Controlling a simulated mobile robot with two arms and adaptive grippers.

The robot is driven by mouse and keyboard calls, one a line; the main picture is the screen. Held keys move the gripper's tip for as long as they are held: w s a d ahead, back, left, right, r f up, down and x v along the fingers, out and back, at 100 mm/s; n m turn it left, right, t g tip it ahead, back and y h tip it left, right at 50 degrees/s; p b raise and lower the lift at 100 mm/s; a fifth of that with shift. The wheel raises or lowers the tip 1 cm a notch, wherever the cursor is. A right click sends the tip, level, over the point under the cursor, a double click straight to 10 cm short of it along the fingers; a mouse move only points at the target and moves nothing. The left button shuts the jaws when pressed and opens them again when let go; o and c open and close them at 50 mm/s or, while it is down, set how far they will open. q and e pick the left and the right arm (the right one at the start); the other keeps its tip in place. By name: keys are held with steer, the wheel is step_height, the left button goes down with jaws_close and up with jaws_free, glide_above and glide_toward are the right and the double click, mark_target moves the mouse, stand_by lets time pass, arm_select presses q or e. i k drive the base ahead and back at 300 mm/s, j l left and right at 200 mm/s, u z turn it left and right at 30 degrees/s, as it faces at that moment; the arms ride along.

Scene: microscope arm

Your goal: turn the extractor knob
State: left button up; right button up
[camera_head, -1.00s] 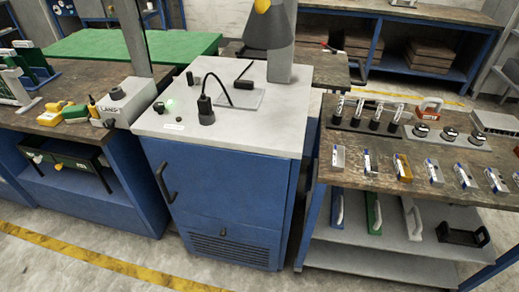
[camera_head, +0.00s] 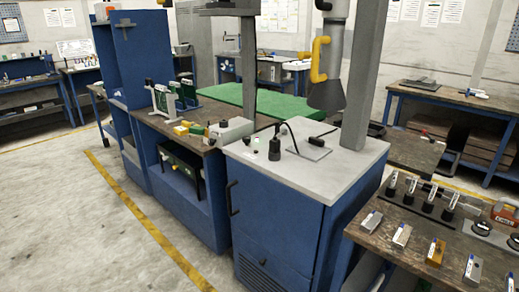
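The fume extractor's grey hood (camera_head: 328,94), with a yellow handle (camera_head: 318,60), hangs above the back of a blue cabinet (camera_head: 270,205) with a pale grey top (camera_head: 320,180). At the top's left edge is a small black knob-like part (camera_head: 247,140) beside a green light (camera_head: 256,141). A small white label (camera_head: 248,155) lies in front; its text is too small to read. I cannot tell which way the knob points. A black upright part with a cable (camera_head: 275,148) stands just right of them. Neither of my grippers is in view.
A grey post (camera_head: 370,75) rises behind the top. A workbench with a grey box (camera_head: 231,130) and yellow tools (camera_head: 182,128) adjoins on the left. A bench with several small devices (camera_head: 402,236) stands at right front. The floor (camera_head: 75,220) at left front is clear.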

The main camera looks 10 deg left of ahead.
mark_target(245, 139)
steer(key=i+j+z, duration=0.1)
steer(key=z, duration=0.35)
steer(key=j+z, duration=0.45)
steer(key=i+j+z, duration=0.1)
steer(key=z, duration=0.35)
steer(key=j, duration=0.1)
